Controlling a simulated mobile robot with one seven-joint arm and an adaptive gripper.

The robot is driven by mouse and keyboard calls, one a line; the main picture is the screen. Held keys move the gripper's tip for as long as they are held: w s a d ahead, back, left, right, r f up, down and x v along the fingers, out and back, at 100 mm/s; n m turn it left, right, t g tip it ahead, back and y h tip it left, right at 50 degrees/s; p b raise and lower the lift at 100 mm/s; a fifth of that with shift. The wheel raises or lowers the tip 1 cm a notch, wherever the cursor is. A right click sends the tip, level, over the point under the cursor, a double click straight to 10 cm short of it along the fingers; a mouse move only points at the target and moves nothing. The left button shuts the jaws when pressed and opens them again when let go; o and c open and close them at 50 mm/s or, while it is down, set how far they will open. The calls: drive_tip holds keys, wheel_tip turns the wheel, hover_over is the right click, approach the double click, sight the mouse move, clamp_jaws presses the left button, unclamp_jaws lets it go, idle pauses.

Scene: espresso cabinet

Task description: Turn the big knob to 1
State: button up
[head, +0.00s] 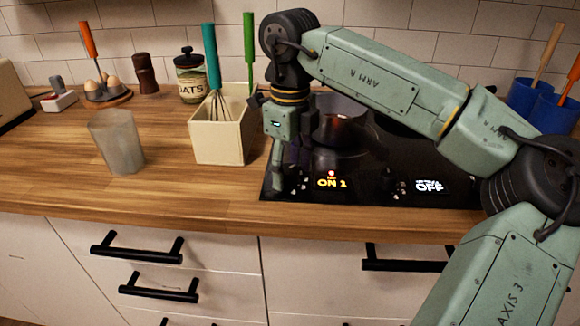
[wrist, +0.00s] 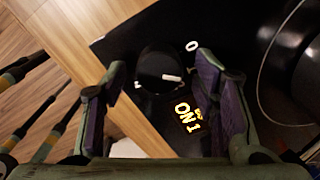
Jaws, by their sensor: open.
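The big knob (wrist: 158,64) is round and black with a white pointer mark, at the front left corner of the black cooktop (wrist: 140,33). A white 0 is printed beside it. The lit display (wrist: 187,116) next to it reads ON 1; it also shows in the head view (head: 331,183). My gripper (wrist: 160,66) is open and points down, with the knob seen between its two fingertips. No contact is clear. In the head view my gripper (head: 290,180) hangs over that corner and hides most of the knob.
A second display (head: 428,186) farther right reads OFF. A dark pot (head: 338,128) stands on the cooktop behind my gripper. A cream utensil box (head: 222,142) stands close to the left, with a grey cup (head: 116,143) beyond it. Wooden counter (head: 60,180) is clear at front left.

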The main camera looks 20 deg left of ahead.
sight(290, 170)
wheel_tip(290, 170, up, 12)
idle(0.4)
drive_tip(key=shift+f, duration=0.2)
